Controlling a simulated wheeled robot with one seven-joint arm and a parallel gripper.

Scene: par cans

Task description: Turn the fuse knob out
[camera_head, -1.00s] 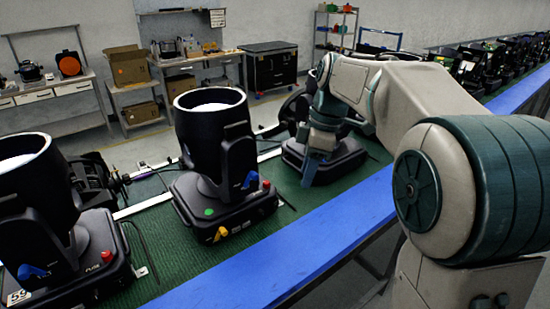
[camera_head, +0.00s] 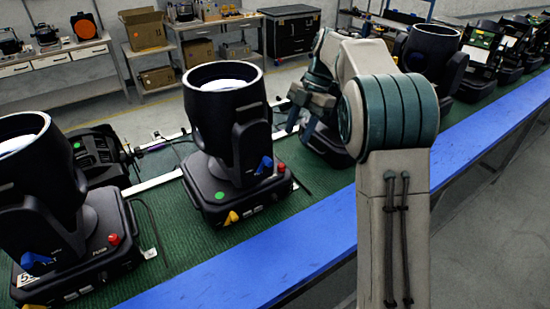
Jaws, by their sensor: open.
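A black stage lamp (camera_head: 228,115) stands upright on its base in the middle of the bench. A red knob (camera_head: 281,168) sits on the right end of its base, beside a blue lever and above a yellow one. The nearer lamp (camera_head: 40,190) at the left has a similar red knob (camera_head: 114,239) next to a "FUSE" label. My gripper (camera_head: 302,125) is open and empty, fingers pointing down. It is above and to the right of the middle lamp's red knob, apart from it. My arm partly hides the lamp behind it.
A green mat (camera_head: 180,245) covers the bench, with a blue strip (camera_head: 270,265) along its front edge. White bars lie between the lamps. More lamps (camera_head: 432,50) line the bench to the right. Shelves and a black case (camera_head: 292,45) stand behind. The floor at right is clear.

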